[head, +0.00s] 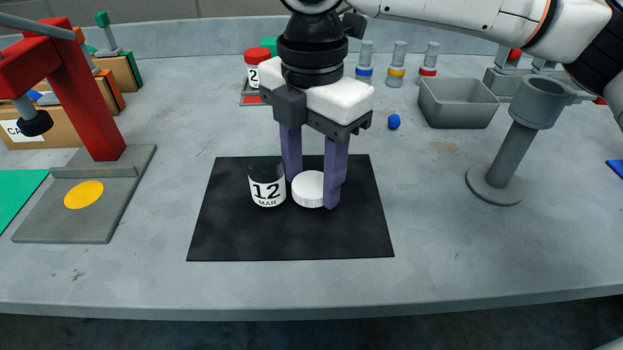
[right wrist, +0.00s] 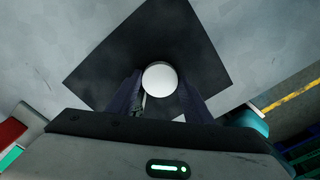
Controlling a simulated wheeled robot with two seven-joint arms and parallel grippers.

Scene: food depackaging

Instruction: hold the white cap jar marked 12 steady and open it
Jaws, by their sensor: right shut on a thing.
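The jar marked 12 (head: 267,191) stands upright on the black mat (head: 226,232). Its top is dark and no white cap is on it. The white cap (head: 308,190) is just right of the jar, low over the mat; I cannot tell whether it touches the mat. My right gripper (head: 318,197) points down with its purple fingers around the cap and is shut on it. The cap also shows as a white disc between the fingers in the right wrist view (right wrist: 160,78). My left gripper is out of view.
A red-capped jar (head: 254,68) stands behind my right gripper. A grey bin (head: 457,103), a small blue piece (head: 393,121) and a grey post stand (head: 512,150) are to the right. A red press (head: 88,95) stands left. The table in front of the mat is clear.

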